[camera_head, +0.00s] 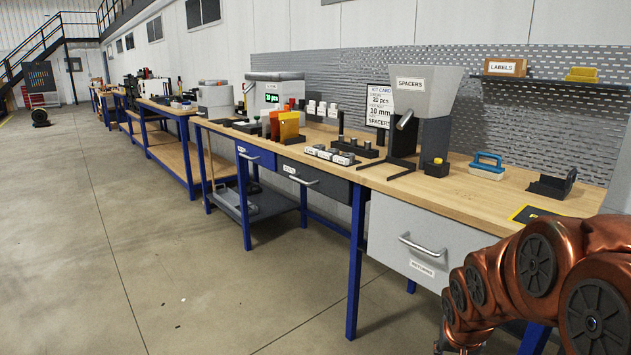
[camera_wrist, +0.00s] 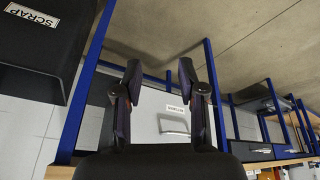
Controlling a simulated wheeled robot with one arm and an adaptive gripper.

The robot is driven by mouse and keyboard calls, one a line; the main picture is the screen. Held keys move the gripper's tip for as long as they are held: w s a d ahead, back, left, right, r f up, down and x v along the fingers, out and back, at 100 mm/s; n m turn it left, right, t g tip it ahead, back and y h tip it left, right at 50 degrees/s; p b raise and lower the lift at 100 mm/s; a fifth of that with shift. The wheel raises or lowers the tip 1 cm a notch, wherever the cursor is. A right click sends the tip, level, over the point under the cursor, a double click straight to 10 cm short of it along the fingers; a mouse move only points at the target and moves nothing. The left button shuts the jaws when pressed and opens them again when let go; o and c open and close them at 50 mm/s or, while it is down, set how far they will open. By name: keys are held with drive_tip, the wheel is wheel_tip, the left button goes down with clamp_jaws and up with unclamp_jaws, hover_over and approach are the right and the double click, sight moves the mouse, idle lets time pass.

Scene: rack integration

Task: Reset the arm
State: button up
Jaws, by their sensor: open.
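My arm, copper-coloured, is folded at the lower right of the head view, in front of the workbench (camera_head: 480,197). My gripper (camera_wrist: 158,75) shows in the wrist view with its two dark fingers spread apart and nothing between them. Beyond the fingers, the wrist view shows the grey drawer front (camera_wrist: 152,118) with its metal handle; the same drawer (camera_head: 400,235) shows in the head view under the bench and looks shut. The gripper's fingers are not clearly visible in the head view.
A black bin labelled SCRAP (camera_wrist: 40,45) is at the upper left of the wrist view. Blue legs (camera_head: 356,262) stand below. The floor (camera_head: 120,240) to the left is open.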

drive_tip(key=s+a+r+n+g+y, duration=0.1)
drive_tip(key=s+a+r+n+g, duration=0.3)
drive_tip(key=s, duration=1)
drive_tip(key=s+a+f+m+g+y, duration=0.1)
drive_tip(key=s+a+g, duration=0.3)
drive_tip(key=s, duration=1)
wheel_tip(320, 180, up, 20)
drive_tip(key=a+t+p, duration=0.1)
drive_tip(key=t+p, duration=0.1)
drive_tip(key=p, duration=1.8)
drive_tip(key=shift+a+r, duration=0.15)
drive_tip(key=shift+r, duration=0.05)
